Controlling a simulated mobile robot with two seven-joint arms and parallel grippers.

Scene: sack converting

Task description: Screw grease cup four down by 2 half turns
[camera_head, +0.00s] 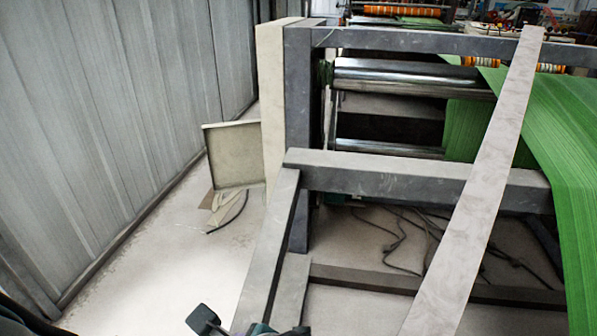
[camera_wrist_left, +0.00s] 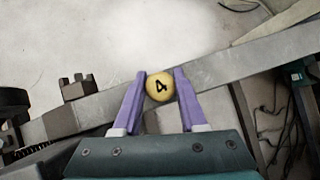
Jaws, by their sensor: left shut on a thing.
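Grease cup four (camera_wrist_left: 160,87) is a round yellow cap with a black 4 on it, seen from above in the left wrist view. It sits on or just over a grey metal beam (camera_wrist_left: 222,77). My left gripper (camera_wrist_left: 160,88) has its two purple fingers on either side of the cup, shut on it. How far the cup is screwed in cannot be told. My right gripper is in neither view.
The machine frame (camera_head: 420,178) with steel rollers (camera_head: 415,80) and green woven web (camera_head: 560,130) fills the right. Loose cables lie beneath.

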